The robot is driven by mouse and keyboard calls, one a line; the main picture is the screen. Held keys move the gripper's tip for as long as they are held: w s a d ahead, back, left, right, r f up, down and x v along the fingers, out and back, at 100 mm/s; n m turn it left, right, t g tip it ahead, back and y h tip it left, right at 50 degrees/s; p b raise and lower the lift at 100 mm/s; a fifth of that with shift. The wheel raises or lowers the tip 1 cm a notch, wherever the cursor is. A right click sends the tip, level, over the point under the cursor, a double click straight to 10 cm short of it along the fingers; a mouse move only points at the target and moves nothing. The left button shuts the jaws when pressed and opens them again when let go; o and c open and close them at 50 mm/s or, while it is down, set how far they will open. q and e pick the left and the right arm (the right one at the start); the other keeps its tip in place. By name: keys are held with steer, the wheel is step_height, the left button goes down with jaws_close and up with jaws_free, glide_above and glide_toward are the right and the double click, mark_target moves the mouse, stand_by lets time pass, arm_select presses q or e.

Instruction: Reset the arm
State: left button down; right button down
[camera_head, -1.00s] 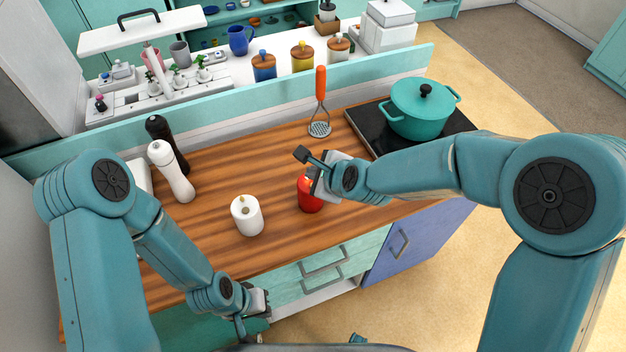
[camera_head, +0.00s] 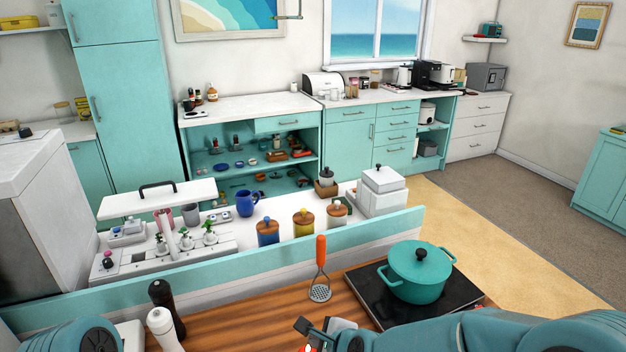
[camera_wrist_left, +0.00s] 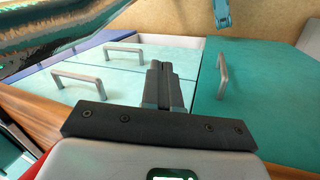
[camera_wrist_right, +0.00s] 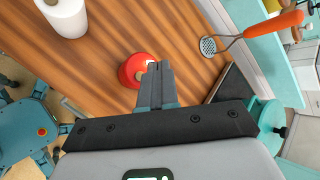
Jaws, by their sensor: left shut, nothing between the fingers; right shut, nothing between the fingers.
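My right gripper (camera_head: 303,326) is at the bottom of the head view, over the wooden counter (camera_head: 232,318). In the right wrist view its fingers (camera_wrist_right: 155,72) are shut and empty, beside or above a red object (camera_wrist_right: 130,72). I cannot tell whether they touch it. My left gripper is outside the head view. In the left wrist view its fingers (camera_wrist_left: 160,70) are shut and empty, in front of pale teal drawer fronts with handles (camera_wrist_left: 82,82). The gap to the drawers is unclear.
A teal pot (camera_head: 418,270) stands on a black hob (camera_head: 455,300), with an orange-handled masher (camera_head: 320,270) to its left. Dark (camera_head: 165,300) and white (camera_head: 163,328) mills stand at the left. A white cylinder (camera_wrist_right: 62,14) stands near the red object. A raised teal ledge (camera_head: 260,262) backs the counter.

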steer(key=s+d+f+n+g+h, duration=0.1)
steer(key=s+d+f+n+g, duration=0.1)
steer(key=s+d+f+n, duration=0.35)
steer(key=s+d+f+n+g, duration=0.1)
steer(key=s+d+f+n, duration=0.15)
steer(key=f, duration=0.65)
steer(key=s+d+f+n+g, duration=0.1)
steer(key=s+f+n+g, duration=0.1)
steer(key=s+f+n, duration=0.2)
steer(key=s+d+f+n+g, duration=0.2)
steer(key=s+f+n, duration=0.2)
steer(key=s, duration=0.7)
steer(key=shift+s+n, duration=0.2)
steer(key=shift+n, duration=0.6)
